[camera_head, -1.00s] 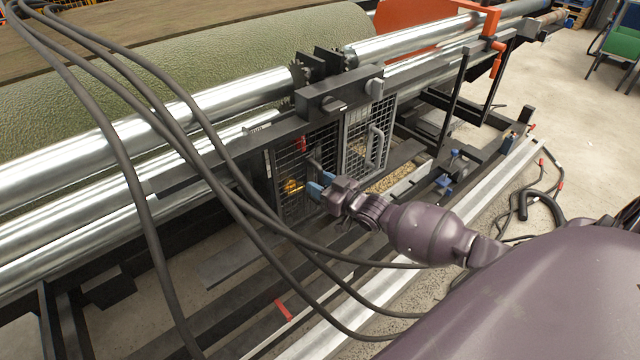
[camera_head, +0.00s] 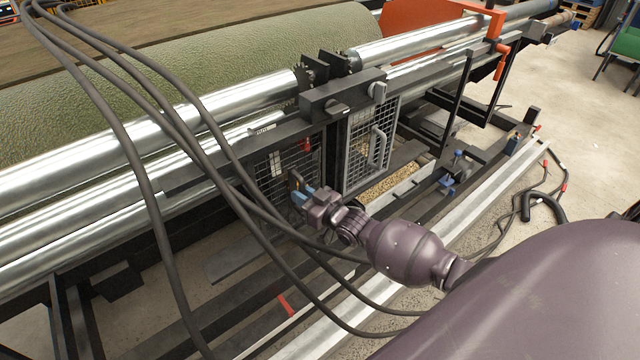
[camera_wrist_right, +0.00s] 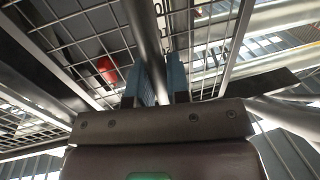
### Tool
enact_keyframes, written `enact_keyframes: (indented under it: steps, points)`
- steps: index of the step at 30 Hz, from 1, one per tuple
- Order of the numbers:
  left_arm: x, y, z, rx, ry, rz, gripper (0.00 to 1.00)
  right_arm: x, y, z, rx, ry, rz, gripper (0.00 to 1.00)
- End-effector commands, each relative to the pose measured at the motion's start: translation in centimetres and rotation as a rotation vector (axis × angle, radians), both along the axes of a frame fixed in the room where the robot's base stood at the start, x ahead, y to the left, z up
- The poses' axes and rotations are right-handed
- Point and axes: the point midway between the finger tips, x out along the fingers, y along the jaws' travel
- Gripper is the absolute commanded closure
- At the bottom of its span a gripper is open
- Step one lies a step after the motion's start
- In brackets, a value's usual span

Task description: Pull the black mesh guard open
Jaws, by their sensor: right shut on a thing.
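The black mesh guard (camera_head: 277,168) is in the frame below the rollers, left of a grey mesh guard (camera_head: 357,157) with its own handle. My right gripper (camera_head: 299,193) is at the black guard's front, shut on its handle. In the right wrist view, the dark handle bar (camera_wrist_right: 146,35) runs between the two blue fingers (camera_wrist_right: 158,82), with the mesh behind. The hoses and my gripper partly hide the guard's lower part. How far the guard stands open is hard to tell. My left gripper is not in view.
Several black hoses (camera_head: 150,210) hang across the front, close to my right gripper. Metal rollers (camera_head: 230,100) and a green turf roll (camera_head: 250,60) lie above. Dark frame rails (camera_head: 200,300) run below. A red thing (camera_wrist_right: 107,69) shows behind the mesh in the wrist view. Open floor lies at right.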

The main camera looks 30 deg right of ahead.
Motion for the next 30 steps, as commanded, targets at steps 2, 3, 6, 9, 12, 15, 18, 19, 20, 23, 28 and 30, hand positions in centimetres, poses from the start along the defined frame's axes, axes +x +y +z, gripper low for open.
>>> enact_keyframes:
  steps: [2, 3, 6, 9, 12, 15, 18, 19, 20, 23, 28, 30]
  points:
    - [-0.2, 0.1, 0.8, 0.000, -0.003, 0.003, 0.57, -0.2, 2.6, 0.5, 0.010, -0.002, 0.003, 1.00]
    - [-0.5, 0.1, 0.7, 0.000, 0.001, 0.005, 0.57, -0.3, 3.7, 0.5, 0.009, -0.003, 0.003, 1.00]
    - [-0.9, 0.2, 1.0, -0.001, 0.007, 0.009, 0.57, -0.5, 6.3, 0.4, 0.009, -0.003, 0.003, 1.00]
    - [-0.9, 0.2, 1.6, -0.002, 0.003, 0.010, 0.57, -0.7, 8.7, 0.3, 0.008, -0.001, 0.003, 1.00]
    - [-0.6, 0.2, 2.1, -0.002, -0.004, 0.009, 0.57, -0.8, 10.7, 0.3, 0.007, 0.000, 0.002, 1.00]
    - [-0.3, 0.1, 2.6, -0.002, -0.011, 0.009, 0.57, -1.0, 12.3, 0.2, 0.006, 0.000, 0.002, 1.00]
    - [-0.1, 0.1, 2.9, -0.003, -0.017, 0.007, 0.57, -1.1, 13.5, 0.1, 0.004, 0.000, 0.002, 1.00]
    - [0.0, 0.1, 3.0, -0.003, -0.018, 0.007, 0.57, -1.1, 13.7, 0.1, 0.003, 0.000, 0.002, 1.00]
    - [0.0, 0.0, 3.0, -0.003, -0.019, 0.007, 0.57, -1.1, 13.9, 0.1, 0.002, 0.000, 0.002, 1.00]
    - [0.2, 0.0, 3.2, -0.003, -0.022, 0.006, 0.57, -1.1, 14.4, 0.0, 0.002, 0.001, 0.002, 1.00]
    - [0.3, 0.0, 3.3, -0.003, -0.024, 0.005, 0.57, -1.2, 14.7, 0.0, 0.001, 0.000, 0.001, 1.00]
    - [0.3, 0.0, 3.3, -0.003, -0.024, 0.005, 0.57, -1.2, 14.6, 0.0, 0.001, 0.000, 0.001, 1.00]
